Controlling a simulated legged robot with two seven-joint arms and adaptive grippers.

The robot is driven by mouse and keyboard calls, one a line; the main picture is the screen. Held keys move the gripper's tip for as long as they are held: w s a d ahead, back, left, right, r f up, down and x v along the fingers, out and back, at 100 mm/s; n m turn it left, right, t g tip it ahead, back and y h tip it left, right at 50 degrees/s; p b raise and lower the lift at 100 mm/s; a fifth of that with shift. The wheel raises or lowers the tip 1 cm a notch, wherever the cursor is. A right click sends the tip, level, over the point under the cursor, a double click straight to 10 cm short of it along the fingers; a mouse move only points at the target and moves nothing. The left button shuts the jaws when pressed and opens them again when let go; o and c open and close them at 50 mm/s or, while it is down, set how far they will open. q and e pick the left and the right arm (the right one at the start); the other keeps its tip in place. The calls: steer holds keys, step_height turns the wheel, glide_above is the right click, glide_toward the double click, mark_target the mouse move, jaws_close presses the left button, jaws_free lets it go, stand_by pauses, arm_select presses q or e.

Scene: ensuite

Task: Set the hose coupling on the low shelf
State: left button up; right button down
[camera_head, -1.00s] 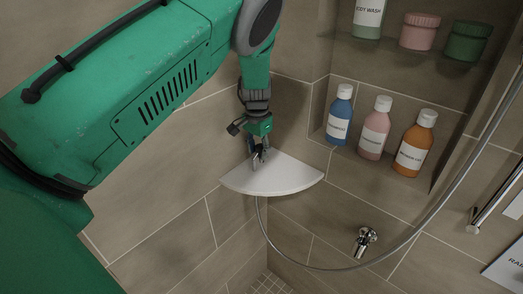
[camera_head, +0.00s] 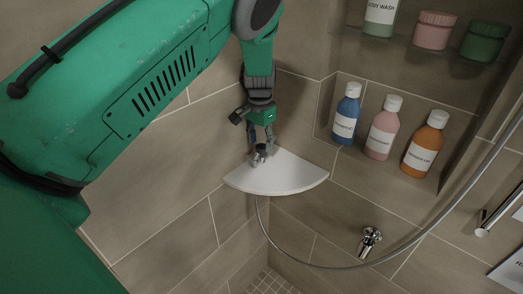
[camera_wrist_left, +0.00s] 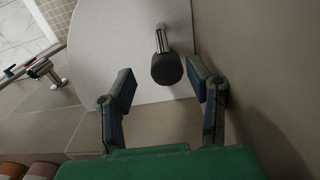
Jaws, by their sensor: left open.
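The low shelf (camera_head: 290,178) is a white quarter-round corner shelf; its pale top also fills the upper middle of the left wrist view (camera_wrist_left: 110,45). The hose coupling (camera_head: 260,152), dark with a chrome part, is on the shelf near its back corner. In the left wrist view the coupling (camera_wrist_left: 167,68) shows its round dark end towards me and its chrome part beyond. My left gripper (camera_head: 261,140) is just above the coupling. Its fingers (camera_wrist_left: 162,84) are spread on either side of the coupling, with gaps. My right gripper is not in view.
A blue bottle (camera_head: 345,115), a pink bottle (camera_head: 382,130) and an orange bottle (camera_head: 423,145) stand in the niche at right. A grey hose (camera_head: 330,268) loops below the shelf. A chrome wall fitting (camera_head: 369,241) is lower right. Tiled walls close in behind the shelf.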

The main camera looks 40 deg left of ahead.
mark_target(262, 149)
arm_select(q)
step_height(262, 149, up, 8)
steer(key=shift+r+b, duration=0.25)
steer(key=shift+b, duration=0.05)
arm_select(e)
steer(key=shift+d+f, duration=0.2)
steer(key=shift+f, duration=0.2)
arm_select(q)
steer(key=shift+d, duration=0.2)
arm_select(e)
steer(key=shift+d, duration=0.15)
